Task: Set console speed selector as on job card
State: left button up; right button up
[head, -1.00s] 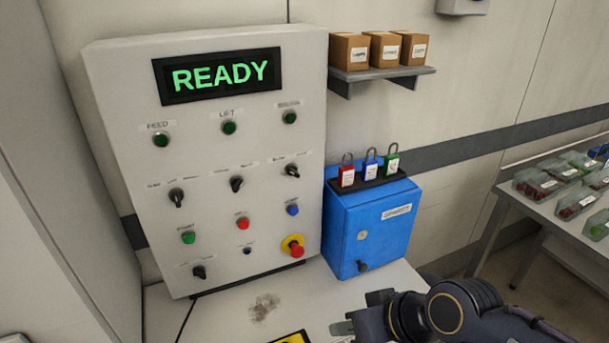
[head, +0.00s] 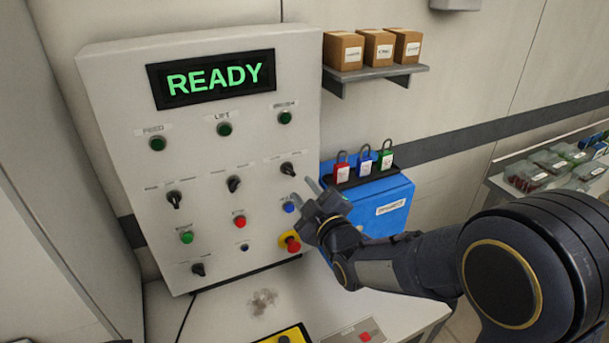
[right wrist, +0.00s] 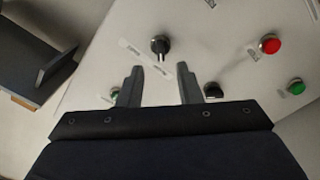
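The console (head: 130,100) stands upright, with its screen (head: 213,78) reading READY in green. A middle row holds three black selector knobs: left (head: 174,199), centre (head: 234,184) and right (head: 288,169). Another black knob (head: 198,269) sits at lower left. Their labels are too small to read, so I cannot tell which is the speed selector. My right gripper (head: 303,190) is open and empty, just below the right knob. In the right wrist view, that gripper (right wrist: 159,74) faces a black knob (right wrist: 160,46), apart from it. No readable job card shows. My left gripper is out of view.
A blue cabinet (head: 372,205) with padlocks stands right of the console, partly behind my right arm. A red-topped emergency stop (head: 291,243) and a blue button (head: 289,207) lie near the gripper. A shelf (head: 375,75) with boxes hangs above.

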aim_at(291, 174)
jog(key=p+x, duration=0.1)
jog(key=x, duration=0.5)
jog(key=shift+w+a+p, duration=0.15)
jog(key=shift+w+p, duration=0.15)
grip_shut()
